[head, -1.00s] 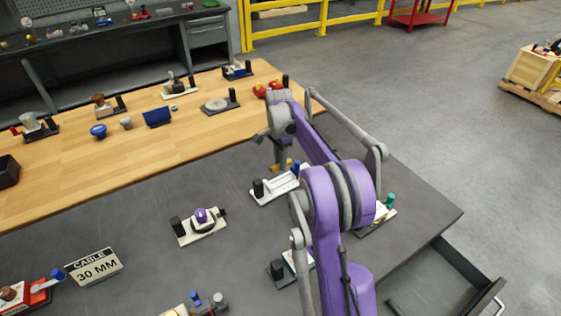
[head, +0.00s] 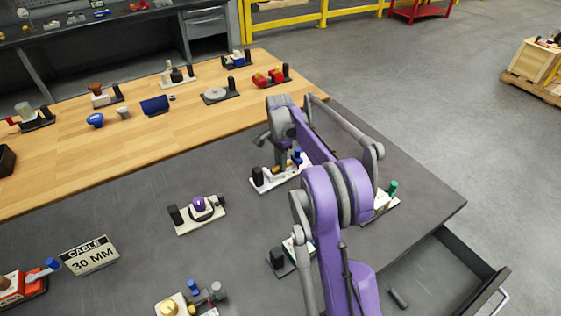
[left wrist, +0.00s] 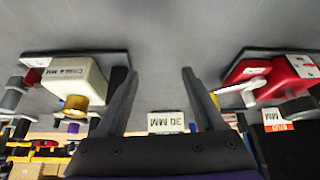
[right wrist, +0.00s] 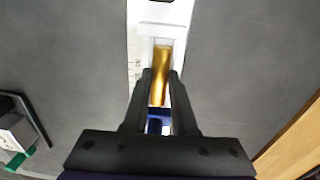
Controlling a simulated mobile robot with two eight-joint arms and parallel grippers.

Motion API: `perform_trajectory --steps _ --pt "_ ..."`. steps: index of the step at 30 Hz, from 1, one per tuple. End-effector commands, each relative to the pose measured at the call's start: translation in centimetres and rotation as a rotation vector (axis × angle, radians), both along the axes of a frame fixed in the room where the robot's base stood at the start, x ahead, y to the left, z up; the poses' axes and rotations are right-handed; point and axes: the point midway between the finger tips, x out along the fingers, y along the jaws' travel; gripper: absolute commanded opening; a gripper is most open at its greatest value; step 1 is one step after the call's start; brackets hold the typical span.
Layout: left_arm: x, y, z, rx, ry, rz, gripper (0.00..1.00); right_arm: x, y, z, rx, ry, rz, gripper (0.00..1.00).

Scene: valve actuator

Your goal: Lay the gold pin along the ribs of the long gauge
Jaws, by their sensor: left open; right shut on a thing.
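The gold pin (right wrist: 161,68) shows in the right wrist view, lined up lengthwise with the long gauge (right wrist: 160,12), its far end between the gauge's raised white sides. Whether it touches the ribs cannot be told. My right gripper (right wrist: 161,80) is shut on the pin, a finger on each side. In the head view my right gripper (head: 281,168) is low over the gauge (head: 266,184), a white base with a black post at left and a blue post at right. My left gripper (left wrist: 158,75) is open and empty in the left wrist view.
A purple-topped fixture (head: 200,207) stands left of the gauge. A cable sign (head: 89,255) and a gold-knobbed device (head: 171,306) are nearer. A green-posted fixture (head: 386,203) is at right. An open drawer (head: 440,275) sticks out at lower right. Bare dark tabletop lies between fixtures.

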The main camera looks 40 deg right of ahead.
Motion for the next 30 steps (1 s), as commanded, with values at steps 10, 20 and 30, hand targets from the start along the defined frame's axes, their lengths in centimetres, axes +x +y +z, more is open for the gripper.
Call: perform_trajectory --steps 10,20,30 --pt "0.0 0.0 0.1 0.000 0.000 0.000 0.70 0.0 0.0 0.1 0.000 0.000 0.000 0.49" --pt "0.0 0.0 0.1 0.000 0.000 0.000 0.70 0.0 0.0 0.1 0.000 0.000 0.000 0.60" --pt "0.5 0.0 1.3 0.000 -0.010 0.000 0.70 0.1 0.0 2.1 0.000 -0.001 0.000 0.60"
